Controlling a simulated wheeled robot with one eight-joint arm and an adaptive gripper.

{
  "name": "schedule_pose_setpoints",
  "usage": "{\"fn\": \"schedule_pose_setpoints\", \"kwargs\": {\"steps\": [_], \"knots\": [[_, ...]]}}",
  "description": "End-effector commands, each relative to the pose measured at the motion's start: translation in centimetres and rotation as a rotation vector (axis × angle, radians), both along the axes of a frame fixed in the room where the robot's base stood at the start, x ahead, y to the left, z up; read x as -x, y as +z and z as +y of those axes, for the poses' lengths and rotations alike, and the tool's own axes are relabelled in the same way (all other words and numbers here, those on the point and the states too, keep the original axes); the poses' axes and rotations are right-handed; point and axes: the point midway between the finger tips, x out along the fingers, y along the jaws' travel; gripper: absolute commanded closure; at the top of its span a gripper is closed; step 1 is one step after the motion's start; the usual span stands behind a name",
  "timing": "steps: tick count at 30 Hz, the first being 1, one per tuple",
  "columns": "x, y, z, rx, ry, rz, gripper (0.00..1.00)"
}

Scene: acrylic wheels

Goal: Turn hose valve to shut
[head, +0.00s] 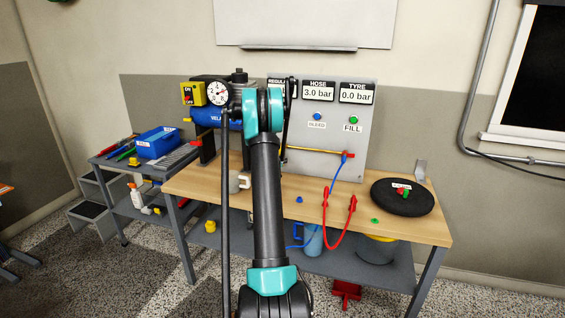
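A panel (368,130) stands at the back of the wooden workbench. A thin yellow pipe (315,151) runs along its lower part to a small red fitting (350,156) at the right end. A blue piece (343,161) hangs there and slants down left towards the bench. Which of these small parts is the hose valve handle, and its position, I cannot tell. The HOSE display (318,92) reads 3.0 bar and the TYRE display (357,93) reads 0.0 bar. My arm rises in front of the bench; its end is hidden and I cannot make out my gripper.
A black wheel (402,198) lies on the right of the worktop (425,228). A blue compressor tank (205,117) with a dial gauge (218,93) is at left. A blue bin (158,142) sits on the side cart.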

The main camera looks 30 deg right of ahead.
Motion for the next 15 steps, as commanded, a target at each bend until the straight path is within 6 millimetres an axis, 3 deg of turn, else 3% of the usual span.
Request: {"fn": "schedule_pose_setpoints", "kwargs": {"steps": [10,11,15], "knots": [[0.01,-0.03,0.08,-0.002,0.000,-0.001,1.00],[0.01,-0.03,0.08,-0.002,0.000,-0.001,0.82],[0.01,-0.03,0.06,-0.002,0.000,-0.001,0.64]]}}
